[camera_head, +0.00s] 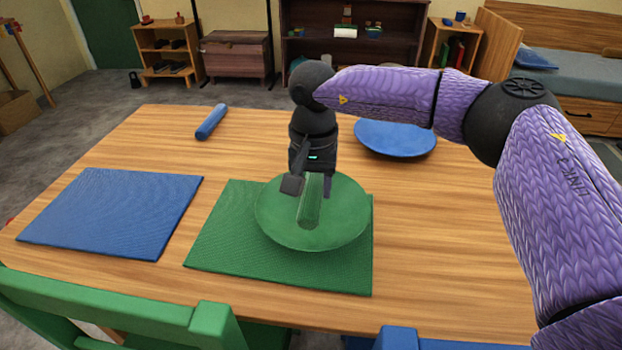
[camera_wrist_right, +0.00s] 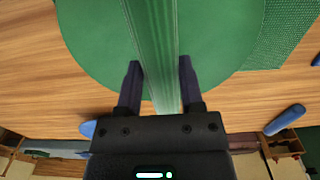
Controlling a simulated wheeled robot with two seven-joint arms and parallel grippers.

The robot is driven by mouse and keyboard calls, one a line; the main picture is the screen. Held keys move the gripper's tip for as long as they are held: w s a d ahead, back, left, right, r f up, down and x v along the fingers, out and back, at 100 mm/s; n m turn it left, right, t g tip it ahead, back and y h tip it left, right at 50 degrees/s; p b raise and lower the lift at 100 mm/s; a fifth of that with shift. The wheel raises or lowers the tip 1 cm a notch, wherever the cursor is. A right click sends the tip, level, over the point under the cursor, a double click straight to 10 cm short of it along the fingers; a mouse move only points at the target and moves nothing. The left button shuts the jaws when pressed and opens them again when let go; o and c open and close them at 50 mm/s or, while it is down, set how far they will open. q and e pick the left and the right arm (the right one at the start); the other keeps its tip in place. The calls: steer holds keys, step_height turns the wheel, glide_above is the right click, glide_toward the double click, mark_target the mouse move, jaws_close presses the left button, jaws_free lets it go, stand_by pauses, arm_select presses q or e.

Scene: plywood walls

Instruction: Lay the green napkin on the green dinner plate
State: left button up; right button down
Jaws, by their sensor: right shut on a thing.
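The green napkin (camera_head: 310,204) is a rolled green cloth held over the green dinner plate (camera_head: 345,218). The plate lies on the green placemat (camera_head: 230,240). My right gripper (camera_head: 309,187) is above the plate, shut on the napkin near its far end. In the right wrist view the napkin (camera_wrist_right: 150,40) runs between the two fingers (camera_wrist_right: 158,88), with the plate (camera_wrist_right: 90,30) beneath it. Whether the napkin touches the plate is hard to tell. My left gripper is not in view.
A blue placemat (camera_head: 110,212) lies at the left of the wooden table (camera_head: 440,240). A blue rolled napkin (camera_head: 211,122) and a blue plate (camera_head: 396,138) lie toward the far side. Green (camera_head: 120,310) and blue (camera_head: 400,338) chairs stand at the near edge.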

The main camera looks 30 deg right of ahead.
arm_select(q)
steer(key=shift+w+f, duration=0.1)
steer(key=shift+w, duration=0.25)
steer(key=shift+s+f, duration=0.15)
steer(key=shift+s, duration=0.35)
arm_select(e)
steer(key=shift+f, duration=0.85)
steer(key=shift+c, duration=0.7)
jaws_free()
steer(key=shift+r, duration=0.1)
step_height(320, 180, up, 9)
steer(key=p, duration=0.4)
steer(key=shift+r, duration=0.5)
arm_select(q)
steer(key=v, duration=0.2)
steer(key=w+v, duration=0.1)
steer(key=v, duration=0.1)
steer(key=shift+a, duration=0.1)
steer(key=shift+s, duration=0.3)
arm_select(e)
steer(key=shift+f, duration=0.1)
